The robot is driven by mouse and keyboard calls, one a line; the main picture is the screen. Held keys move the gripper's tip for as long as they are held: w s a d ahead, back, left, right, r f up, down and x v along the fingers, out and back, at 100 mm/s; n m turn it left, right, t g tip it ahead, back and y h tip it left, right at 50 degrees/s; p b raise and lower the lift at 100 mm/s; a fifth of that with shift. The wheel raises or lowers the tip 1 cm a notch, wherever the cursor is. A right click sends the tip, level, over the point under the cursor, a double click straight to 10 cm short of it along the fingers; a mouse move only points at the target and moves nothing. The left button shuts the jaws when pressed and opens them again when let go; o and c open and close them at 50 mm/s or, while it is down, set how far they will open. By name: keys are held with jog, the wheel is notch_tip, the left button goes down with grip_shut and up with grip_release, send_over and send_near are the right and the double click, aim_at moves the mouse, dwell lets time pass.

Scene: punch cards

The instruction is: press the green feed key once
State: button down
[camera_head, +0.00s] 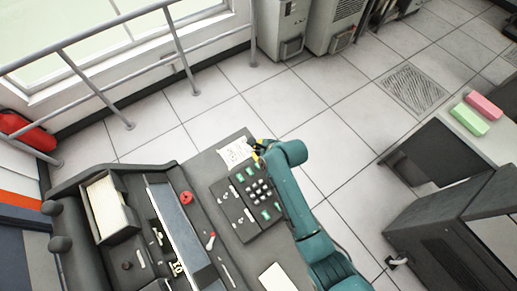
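A dark key panel (240,212) sits on the grey console top in the middle of the view. It carries several green keys, with a pair at its upper end (250,171) and more at its lower right (265,214). I cannot read any labels, so I cannot tell which is the feed key. Pale round keys lie between them. My teal arm reaches up along the panel's right side. My gripper (257,154), dark with yellow parts, is at the panel's upper end, close to the upper green keys. It is small and partly hidden by the wrist; its fingers are unclear.
A white paper (233,152) lies beside my gripper on the console. A white card (276,278) lies below. Pink (484,106) and green (468,119) blocks rest on a right-hand cabinet.

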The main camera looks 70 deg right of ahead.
jog(key=b, duration=0.8)
send_over(257, 163)
notch_tip(257, 163, down, 7)
jog(key=shift+s, duration=0.1)
jog(key=shift+f+b, duration=0.35)
jog(key=shift+f, duration=0.5)
jog(key=shift+f, duration=0.1)
jog(key=shift+f, duration=0.35)
jog(key=shift+f, duration=0.45)
dwell(0.7)
jog(key=shift+r, duration=0.1)
jog(key=shift+r+p, duration=0.8)
jog(key=shift+p, duration=0.2)
